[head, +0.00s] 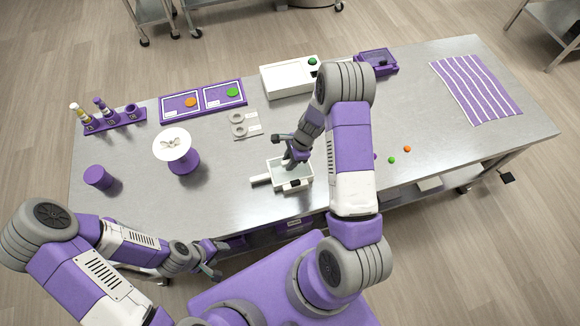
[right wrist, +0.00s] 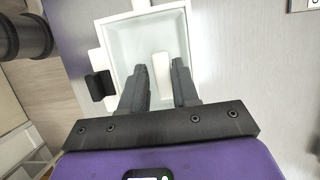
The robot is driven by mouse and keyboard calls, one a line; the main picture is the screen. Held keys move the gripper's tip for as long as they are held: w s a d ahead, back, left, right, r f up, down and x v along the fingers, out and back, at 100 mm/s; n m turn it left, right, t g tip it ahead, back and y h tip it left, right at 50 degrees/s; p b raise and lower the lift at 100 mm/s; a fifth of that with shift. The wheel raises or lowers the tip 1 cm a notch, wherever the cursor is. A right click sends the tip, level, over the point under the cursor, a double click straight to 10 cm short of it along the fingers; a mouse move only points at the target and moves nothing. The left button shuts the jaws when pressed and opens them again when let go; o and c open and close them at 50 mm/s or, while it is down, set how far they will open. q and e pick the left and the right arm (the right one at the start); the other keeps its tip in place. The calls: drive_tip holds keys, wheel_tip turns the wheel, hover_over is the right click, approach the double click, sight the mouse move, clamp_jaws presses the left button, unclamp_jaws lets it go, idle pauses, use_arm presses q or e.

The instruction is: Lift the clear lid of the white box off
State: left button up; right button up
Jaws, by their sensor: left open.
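The white box (head: 291,185) stands on the table in front of me, with a black latch and a white handle sticking out to the left. My right gripper (head: 292,160) points down over it. In the right wrist view the box (right wrist: 113,60) fills the upper middle, and its black latch (right wrist: 101,86) is on the left. A pale upright bar (right wrist: 162,68) shows between the two fingers of my right gripper (right wrist: 160,75), with gaps on both sides. The clear lid is hard to make out from the box's interior. My left gripper (head: 213,268) is open, low by the table's front edge.
A purple stand with a white top (head: 173,146) and a purple cylinder (head: 98,177) are on the left. Purple trays (head: 204,101) and a white machine (head: 284,80) stand behind. Small green and orange balls (head: 392,160) lie right of my right arm. A striped mat (head: 475,90) is far right.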

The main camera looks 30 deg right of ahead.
drive_tip(key=shift+s+f, duration=0.1)
drive_tip(key=shift+f, duration=0.05)
clamp_jaws()
drive_tip(key=shift+r+p, duration=0.75)
drive_tip(key=shift+r, duration=0.25)
wheel_tip(320, 180, up, 5)
drive_tip(key=p, duration=0.4)
drive_tip(key=shift+r, duration=0.1)
